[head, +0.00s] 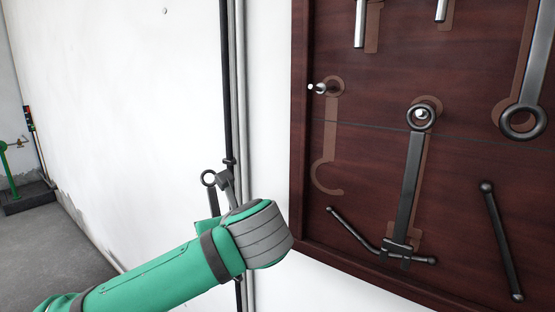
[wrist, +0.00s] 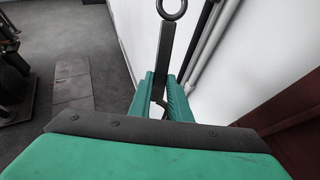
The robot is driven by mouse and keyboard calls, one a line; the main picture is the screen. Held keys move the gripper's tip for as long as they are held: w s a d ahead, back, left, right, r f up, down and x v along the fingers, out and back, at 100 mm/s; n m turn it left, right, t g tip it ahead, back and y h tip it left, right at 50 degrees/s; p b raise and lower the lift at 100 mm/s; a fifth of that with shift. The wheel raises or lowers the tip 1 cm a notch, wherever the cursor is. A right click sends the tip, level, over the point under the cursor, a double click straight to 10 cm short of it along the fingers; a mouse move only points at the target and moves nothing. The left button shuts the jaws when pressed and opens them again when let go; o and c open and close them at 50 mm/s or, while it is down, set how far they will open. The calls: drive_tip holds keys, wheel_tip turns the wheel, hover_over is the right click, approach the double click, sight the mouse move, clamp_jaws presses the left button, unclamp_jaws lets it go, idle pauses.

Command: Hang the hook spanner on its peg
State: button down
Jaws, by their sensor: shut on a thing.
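The hook spanner, a dark grey bar with a ring at its top end, is held upright in my gripper. Its ring (head: 209,178) shows in the head view, left of the board, and its shaft (wrist: 163,50) in the wrist view. My gripper (wrist: 160,98) has green fingers shut on the shaft; in the head view the gripper (head: 207,226) is largely hidden behind my wrist. The spanner's hook end is hidden. A bare peg (head: 318,88) sticks out at the board's left side, with a brown hook-shaped outline (head: 328,150) below it. The spanner is apart from this peg, lower and to its left.
The dark red tool board (head: 370,160) fills the right. A wrench-like tool (head: 409,185) hangs on the middle peg, and a large ring tool (head: 523,122) hangs at right. Dark pipes (head: 228,100) run up the white wall. A green stand (head: 10,165) is far left.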

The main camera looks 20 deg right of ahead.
drive_tip(key=s+d+r+m+t+h, duration=0.1)
drive_tip(key=s+d+r+m+h, duration=0.4)
drive_tip(key=s+r+h, duration=0.4)
drive_tip(key=s+d+r+m+t+h, duration=0.1)
drive_tip(key=s+d+r+m+h, duration=0.4)
drive_tip(key=r, duration=0.5)
drive_tip(key=w+d+f, duration=0.1)
drive_tip(key=w+d, duration=0.3)
drive_tip(key=d, duration=0.2)
drive_tip(key=shift+w+d, duration=0.3)
drive_tip(key=shift+d, duration=0.05)
drive_tip(key=shift+f, duration=0.1)
idle(0.6)
drive_tip(key=c, duration=1.6)
unclamp_jaws()
drive_tip(key=shift+o, duration=0.2)
